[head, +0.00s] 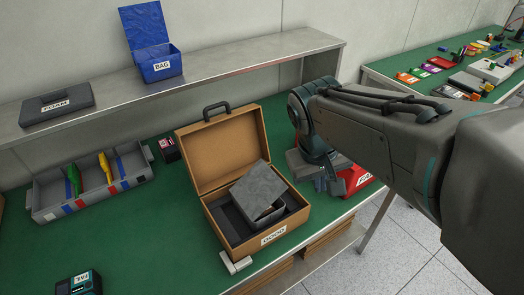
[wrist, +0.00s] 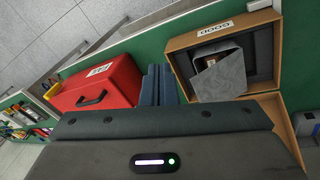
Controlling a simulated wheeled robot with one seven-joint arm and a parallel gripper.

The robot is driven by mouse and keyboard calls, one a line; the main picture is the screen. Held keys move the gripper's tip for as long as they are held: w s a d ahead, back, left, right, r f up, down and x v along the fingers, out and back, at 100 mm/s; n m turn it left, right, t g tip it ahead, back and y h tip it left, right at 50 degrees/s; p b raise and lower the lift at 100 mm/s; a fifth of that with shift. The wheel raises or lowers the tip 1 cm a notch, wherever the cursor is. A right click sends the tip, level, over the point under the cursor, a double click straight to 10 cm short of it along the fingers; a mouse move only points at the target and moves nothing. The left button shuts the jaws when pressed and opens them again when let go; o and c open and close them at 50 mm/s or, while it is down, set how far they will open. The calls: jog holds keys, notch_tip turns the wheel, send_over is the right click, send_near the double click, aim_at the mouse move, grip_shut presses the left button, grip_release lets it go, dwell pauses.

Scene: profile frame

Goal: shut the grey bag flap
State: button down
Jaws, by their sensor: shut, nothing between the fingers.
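The grey bag (head: 288,217) sits inside an open brown case (head: 224,228) with a GOOD label. Its grey flap (head: 262,187) is tilted over it and partly raised, with a gap between flap and bag at the front right. In the wrist view the flap (wrist: 222,78) and the bag's rim (wrist: 203,51) show at the upper right. My gripper (head: 333,185) is to the right of the brown case, apart from the flap. Its fingers (wrist: 158,84) are together and empty, between the red case and the brown case.
A red case (head: 357,181) stands right of the brown case, partly behind my gripper. The brown lid (head: 220,150) stands open at the back. A divided grey bin (head: 140,178) is at the left. A shelf (head: 220,72) holds an open blue BAG box (head: 162,66) and a dark case (head: 57,104).

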jog(key=w+a+n+h, duration=0.2)
jog(key=w+a, duration=0.3)
jog(key=a, duration=0.2)
jog(key=n+t+h+b, duration=0.1)
jog(key=n+t, duration=0.1)
send_near(272, 174)
jog(key=p+x, duration=0.1)
jog(key=x, duration=0.6)
jog(key=shift+r, duration=0.1)
jog(key=shift+g, duration=0.3)
